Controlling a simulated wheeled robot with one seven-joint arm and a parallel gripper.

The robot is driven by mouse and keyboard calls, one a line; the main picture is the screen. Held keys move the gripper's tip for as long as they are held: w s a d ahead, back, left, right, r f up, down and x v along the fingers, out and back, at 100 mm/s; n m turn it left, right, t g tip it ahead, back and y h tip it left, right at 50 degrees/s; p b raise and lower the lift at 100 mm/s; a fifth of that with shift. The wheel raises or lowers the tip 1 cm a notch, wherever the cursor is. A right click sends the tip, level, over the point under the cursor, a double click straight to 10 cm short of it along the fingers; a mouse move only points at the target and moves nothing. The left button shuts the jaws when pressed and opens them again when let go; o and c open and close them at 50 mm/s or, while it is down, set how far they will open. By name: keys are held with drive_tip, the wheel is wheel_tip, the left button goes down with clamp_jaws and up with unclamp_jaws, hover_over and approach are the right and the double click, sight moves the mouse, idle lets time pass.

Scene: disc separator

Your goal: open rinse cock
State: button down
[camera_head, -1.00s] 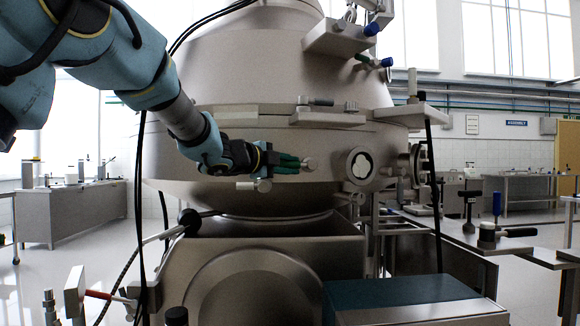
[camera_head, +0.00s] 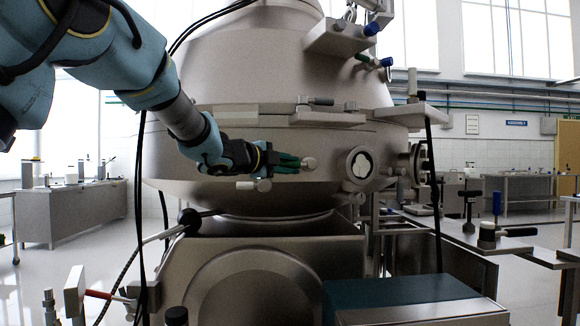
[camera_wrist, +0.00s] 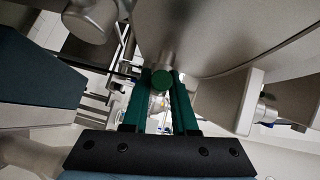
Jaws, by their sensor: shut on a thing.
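The large metal separator (camera_head: 250,75) fills the middle of the head view. My gripper (camera_head: 298,163) reaches in from the left, low on its bowl, with two green fingers around a small fitting. In the wrist view a green round handle end (camera_wrist: 163,79) on a short metal stem (camera_wrist: 161,60) sits between the fingertips. I take it for the rinse cock, and my gripper is shut on it. A metal round knob (camera_head: 308,163) shows just right of the fingertips in the head view. The handle's turn angle is hidden by the fingers.
A round sight port (camera_head: 360,164) lies right of my gripper. A short metal fitting (camera_head: 263,185) is just below it. Higher up are a green-handled valve (camera_head: 363,58) and a blue knob (camera_head: 386,62). A teal-topped box (camera_head: 400,290) stands in front.

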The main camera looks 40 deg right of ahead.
drive_tip(key=shift+f+b, duration=0.25)
drive_tip(key=shift+b, duration=0.05)
